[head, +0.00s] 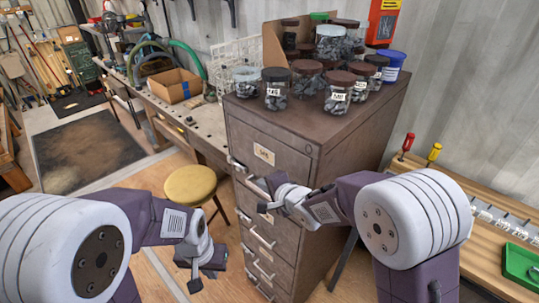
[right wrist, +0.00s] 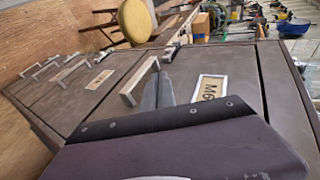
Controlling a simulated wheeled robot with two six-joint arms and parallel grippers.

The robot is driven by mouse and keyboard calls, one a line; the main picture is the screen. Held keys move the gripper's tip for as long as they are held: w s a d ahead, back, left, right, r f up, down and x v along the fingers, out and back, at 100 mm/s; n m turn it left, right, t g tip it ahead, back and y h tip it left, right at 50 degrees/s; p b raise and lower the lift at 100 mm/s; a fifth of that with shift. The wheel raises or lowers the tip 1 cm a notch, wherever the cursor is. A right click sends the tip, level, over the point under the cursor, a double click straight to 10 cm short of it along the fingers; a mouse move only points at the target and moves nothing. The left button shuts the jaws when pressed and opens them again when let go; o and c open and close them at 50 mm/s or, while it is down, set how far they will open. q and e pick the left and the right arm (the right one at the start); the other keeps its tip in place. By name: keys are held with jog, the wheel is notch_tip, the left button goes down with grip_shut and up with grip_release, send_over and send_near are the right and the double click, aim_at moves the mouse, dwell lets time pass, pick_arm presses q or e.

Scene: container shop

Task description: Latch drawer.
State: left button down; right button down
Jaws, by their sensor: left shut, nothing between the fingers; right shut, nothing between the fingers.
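The brown metal drawer cabinet (head: 265,135) stands in the middle of the head view. Its top drawer has a label (head: 264,154), and a label reading M6 (right wrist: 210,88) shows in the right wrist view beside a bar handle (right wrist: 139,82). A small metal latch-like fitting (head: 236,163) sits at the left edge of the front; one also shows in the right wrist view (right wrist: 170,52). My right gripper (head: 266,208) is shut and empty, close to the front; contact cannot be told. My left gripper (head: 205,280) is shut and empty, low, left of the cabinet.
Jars (head: 339,90) with dark lids crowd the cabinet top. A yellow stool (head: 190,184) stands left of the cabinet, near my left arm. A workbench (head: 205,130) runs along the wall behind. A wooden bench (head: 490,195) with screwdrivers and a green tray (head: 520,264) is at right.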

aim_at(239, 170)
jog(key=shift+w+a+r+m+y, duration=0.2)
jog(key=shift+a+r+m+y, duration=0.15)
jog(key=shift+a+r, duration=0.2)
jog(key=p+x, duration=0.3)
jog(key=x, duration=1.1)
jog(key=shift+d+r, duration=0.1)
